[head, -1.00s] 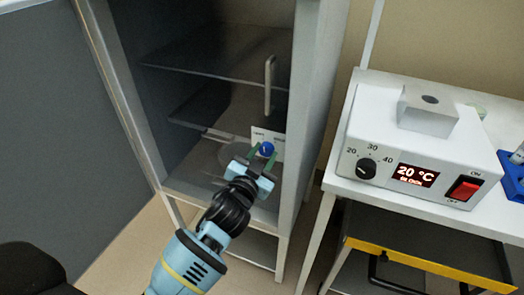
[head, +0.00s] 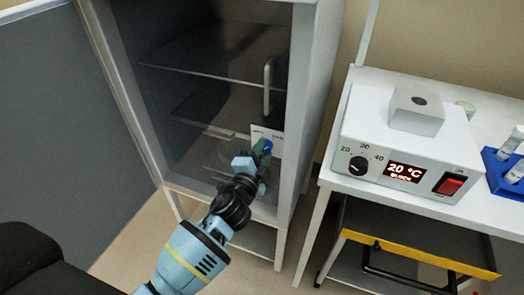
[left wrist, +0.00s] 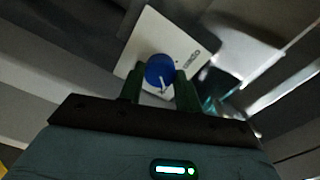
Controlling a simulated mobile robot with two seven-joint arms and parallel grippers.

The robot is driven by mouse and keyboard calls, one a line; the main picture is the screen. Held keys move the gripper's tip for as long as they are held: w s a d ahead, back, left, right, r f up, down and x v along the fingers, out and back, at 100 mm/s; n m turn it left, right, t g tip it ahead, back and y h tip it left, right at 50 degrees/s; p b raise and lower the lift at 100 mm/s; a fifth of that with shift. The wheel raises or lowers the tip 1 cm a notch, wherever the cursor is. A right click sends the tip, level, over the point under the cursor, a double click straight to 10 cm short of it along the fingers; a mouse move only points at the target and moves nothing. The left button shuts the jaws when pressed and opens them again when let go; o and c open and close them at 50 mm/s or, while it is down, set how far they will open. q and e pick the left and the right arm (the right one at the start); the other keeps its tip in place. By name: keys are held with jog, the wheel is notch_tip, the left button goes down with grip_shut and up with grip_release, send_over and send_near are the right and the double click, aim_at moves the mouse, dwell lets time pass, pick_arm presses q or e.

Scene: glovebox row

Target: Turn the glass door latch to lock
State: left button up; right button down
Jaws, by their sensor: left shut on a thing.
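The glass door (head: 222,105) of the cabinet is closed in its frame, with shelves showing behind it. The blue latch knob (head: 266,146) sits on a white label plate (head: 278,136) low on the door's right side, below the vertical handle. My left gripper (head: 261,152) is at the knob, its green fingers shut on it. In the left wrist view the knob (left wrist: 160,71) is between the two fingers (left wrist: 159,90), and a white pointer mark shows on its face. The plate's lettering is too blurred to read fully. My right gripper is not in view.
The door handle (head: 267,86) stands out above the latch. To the right, a white table (head: 335,165) holds a heater block unit (head: 405,150) reading 20 °C and a blue tube rack (head: 505,175). A yellow-edged cart (head: 420,257) stands below the table.

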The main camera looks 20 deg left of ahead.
pick_arm(q)
jog(key=shift+m, duration=0.6)
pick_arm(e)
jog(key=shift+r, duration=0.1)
pick_arm(q)
jog(key=o, duration=1)
jog(key=shift+c, duration=0.2)
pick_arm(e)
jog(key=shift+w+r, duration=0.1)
pick_arm(q)
jog(key=s, duration=0.7)
jog(key=shift+s+a, duration=0.15)
jog(key=shift+s, duration=0.25)
